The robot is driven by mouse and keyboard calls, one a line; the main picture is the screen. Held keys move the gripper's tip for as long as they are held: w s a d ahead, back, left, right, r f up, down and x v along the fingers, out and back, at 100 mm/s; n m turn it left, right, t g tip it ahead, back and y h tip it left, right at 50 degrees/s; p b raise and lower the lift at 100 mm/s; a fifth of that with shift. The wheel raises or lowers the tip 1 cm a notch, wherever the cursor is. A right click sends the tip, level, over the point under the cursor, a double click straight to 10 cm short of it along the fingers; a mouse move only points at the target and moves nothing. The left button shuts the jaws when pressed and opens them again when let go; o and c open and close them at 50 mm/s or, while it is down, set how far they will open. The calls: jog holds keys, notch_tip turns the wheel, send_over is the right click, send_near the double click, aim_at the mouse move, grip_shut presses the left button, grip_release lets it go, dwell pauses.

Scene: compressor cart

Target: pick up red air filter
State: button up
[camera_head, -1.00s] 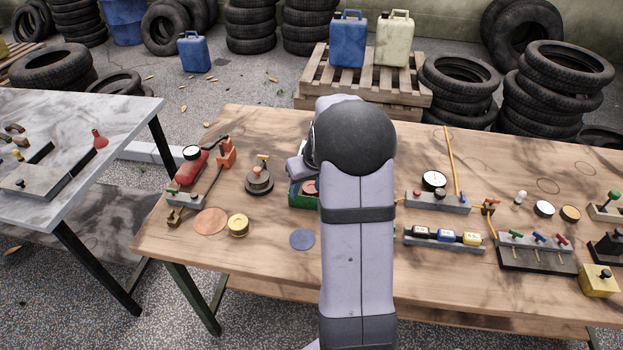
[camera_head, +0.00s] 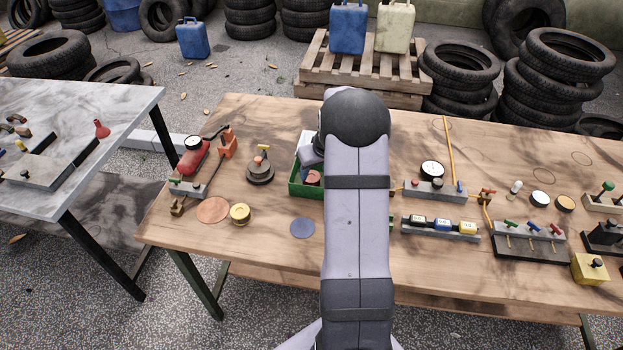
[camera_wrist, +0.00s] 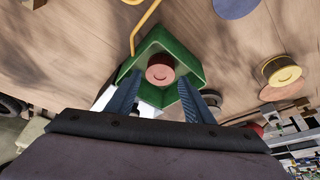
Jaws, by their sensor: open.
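The red air filter is a short round reddish cylinder (camera_wrist: 160,73). In the wrist view it stands in a green tray (camera_wrist: 146,50), its round top facing the camera. In the head view the filter (camera_head: 313,178) shows in part inside the green tray (camera_head: 306,191), left of my arm, which hides the tray's right part. My gripper (camera_wrist: 161,100) is open in the wrist view, with one blue-grey finger on each side below the filter in the picture. Nothing is between the fingers that I can see as held. The fingertips are hidden in the head view.
A blue disc (camera_head: 303,228), a copper disc (camera_head: 212,210) and a brass spool (camera_head: 240,214) lie in front. A gauge block (camera_head: 432,188) stands to the right. Bare wood lies between them.

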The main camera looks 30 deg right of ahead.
aim_at(312, 177)
jog(key=shift+p+x, duration=0.75)
jog(key=shift+x, duration=1.4)
jog(key=shift+w, duration=0.1)
jog(key=shift+c, duration=0.6)
jog(key=c, duration=0.7)
jog(key=shift+o, duration=0.2)
jog(key=shift+r, duration=0.1)
